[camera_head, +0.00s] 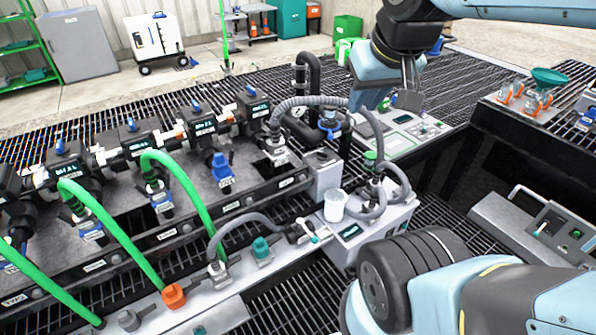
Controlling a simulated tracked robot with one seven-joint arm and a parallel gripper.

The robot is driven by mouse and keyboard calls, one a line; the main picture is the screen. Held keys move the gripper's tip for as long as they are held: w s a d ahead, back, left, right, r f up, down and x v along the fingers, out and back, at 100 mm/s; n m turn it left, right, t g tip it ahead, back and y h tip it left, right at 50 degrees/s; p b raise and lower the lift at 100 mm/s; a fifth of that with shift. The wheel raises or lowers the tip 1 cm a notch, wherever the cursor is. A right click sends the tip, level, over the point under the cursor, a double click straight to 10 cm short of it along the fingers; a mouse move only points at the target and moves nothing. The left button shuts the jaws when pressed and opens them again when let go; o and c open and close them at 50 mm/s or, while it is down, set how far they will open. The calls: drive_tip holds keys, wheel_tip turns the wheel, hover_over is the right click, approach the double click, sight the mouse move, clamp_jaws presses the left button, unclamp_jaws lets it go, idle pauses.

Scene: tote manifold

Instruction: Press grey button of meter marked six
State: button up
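Several dark inline meters with small lit displays run along the pipe row at left, such as one meter (205,128), another (138,147) and another (60,172). Their markings are too small to read, so I cannot tell which is marked six. No grey button on them can be made out. My gripper (409,88) is at the upper middle, pointing down, above and behind a light grey panel unit (402,143). It is well to the right of the meter row and apart from it. Its fingertips are small and dark, and I cannot tell whether they are open.
Green hoses (185,182) arch in front of the meters. A grey corrugated hose (318,101) curves between the row and my gripper. A white cup (335,205) stands on a control box. A green funnel (549,76) is at right. Black grating (440,80) lies behind my gripper.

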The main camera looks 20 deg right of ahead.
clamp_jaws()
idle(1.4)
